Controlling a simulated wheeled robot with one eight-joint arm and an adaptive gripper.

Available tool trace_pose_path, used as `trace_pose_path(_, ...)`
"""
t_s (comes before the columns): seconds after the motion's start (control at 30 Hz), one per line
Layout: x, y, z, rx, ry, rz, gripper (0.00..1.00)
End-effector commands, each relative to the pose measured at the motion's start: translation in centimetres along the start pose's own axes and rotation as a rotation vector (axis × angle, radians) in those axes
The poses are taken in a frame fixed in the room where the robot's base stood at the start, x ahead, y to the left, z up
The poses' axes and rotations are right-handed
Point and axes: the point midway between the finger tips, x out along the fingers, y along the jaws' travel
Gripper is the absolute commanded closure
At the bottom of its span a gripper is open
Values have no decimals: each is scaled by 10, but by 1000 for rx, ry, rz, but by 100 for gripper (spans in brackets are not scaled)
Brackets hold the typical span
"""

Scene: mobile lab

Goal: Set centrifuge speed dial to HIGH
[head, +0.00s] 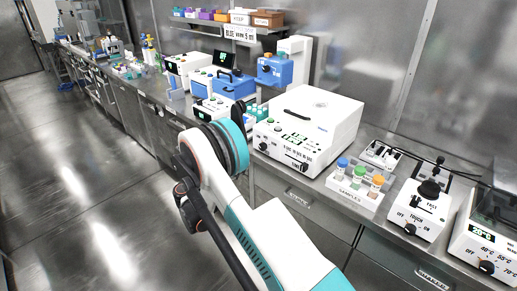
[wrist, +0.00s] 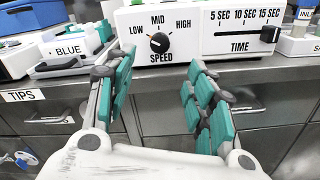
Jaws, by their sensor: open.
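The centrifuge (head: 318,118) is a white box on the bench in the head view. Its front fills the top middle of the wrist view. The black round speed dial (wrist: 159,43) sits above the word SPEED, with LOW at left, MID above and HIGH at right. Its orange mark appears to point up and left, toward LOW. The dial also shows in the head view (head: 263,146). My gripper (wrist: 160,76) is open and empty, its teal-padded fingers either side of the dial's line, below and short of the panel. My arm hides the gripper in the head view.
A time slider (wrist: 269,34) sits right of the dial, near 15 SEC. Drawers (wrist: 265,110) lie below the bench edge. A samples rack (head: 355,187) stands right of the centrifuge.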

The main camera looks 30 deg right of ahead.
Motion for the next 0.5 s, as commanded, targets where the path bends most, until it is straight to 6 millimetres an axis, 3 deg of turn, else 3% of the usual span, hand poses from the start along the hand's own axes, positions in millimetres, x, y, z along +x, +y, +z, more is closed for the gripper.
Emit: trace_pose_path(0.5,94,-2,-2,2,1,-4,50)
